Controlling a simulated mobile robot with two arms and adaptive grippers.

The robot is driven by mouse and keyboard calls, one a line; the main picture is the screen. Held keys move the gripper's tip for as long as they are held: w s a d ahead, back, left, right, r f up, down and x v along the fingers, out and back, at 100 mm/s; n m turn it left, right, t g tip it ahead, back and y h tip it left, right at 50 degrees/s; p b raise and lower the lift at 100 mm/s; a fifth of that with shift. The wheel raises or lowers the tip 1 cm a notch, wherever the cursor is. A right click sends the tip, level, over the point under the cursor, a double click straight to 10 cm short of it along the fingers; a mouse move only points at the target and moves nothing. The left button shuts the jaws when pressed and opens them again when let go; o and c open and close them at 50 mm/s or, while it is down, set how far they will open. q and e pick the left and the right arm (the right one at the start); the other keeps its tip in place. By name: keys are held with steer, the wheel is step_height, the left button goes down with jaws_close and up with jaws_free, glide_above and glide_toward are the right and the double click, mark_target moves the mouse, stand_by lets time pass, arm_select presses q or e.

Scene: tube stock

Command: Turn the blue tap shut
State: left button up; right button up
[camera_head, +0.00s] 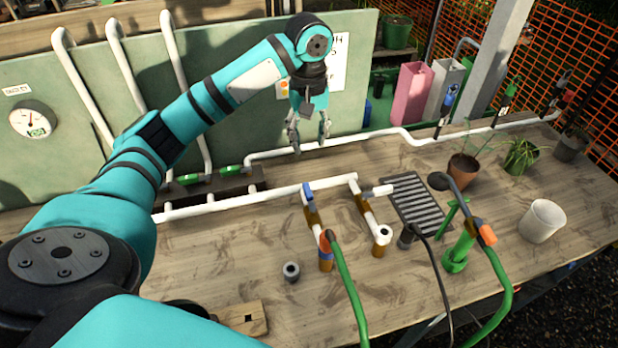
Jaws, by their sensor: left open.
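A blue tap handle (451,94) stands up on the white pipe at the back right of the bench, in front of a white bin. Another blue piece (308,189) sits at the back end of a short brass and white branch pipe near the middle of the bench. I cannot tell how far either is turned. My left gripper (309,142) hangs with its fingers downward and apart, empty, over the back of the bench. It is left of the blue handle and behind the blue piece, apart from both. My right gripper is out of view.
White pipe (386,134) runs along the back. A green-handled tap (508,90) and red-handled tap (566,97) stand further right.

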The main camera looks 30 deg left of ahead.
arm_select(q)
step_height(320, 180, down, 5)
steer(key=p, duration=0.2)
glide_above(308, 191)
step_height(308, 191, down, 7)
steer(key=shift+f, duration=0.1)
step_height(308, 191, down, 3)
steer(key=shift+f+p, duration=0.2)
steer(key=shift+p, duration=0.25)
steer(key=shift+f, duration=0.45)
steer(key=c, duration=0.5)
jaws_close()
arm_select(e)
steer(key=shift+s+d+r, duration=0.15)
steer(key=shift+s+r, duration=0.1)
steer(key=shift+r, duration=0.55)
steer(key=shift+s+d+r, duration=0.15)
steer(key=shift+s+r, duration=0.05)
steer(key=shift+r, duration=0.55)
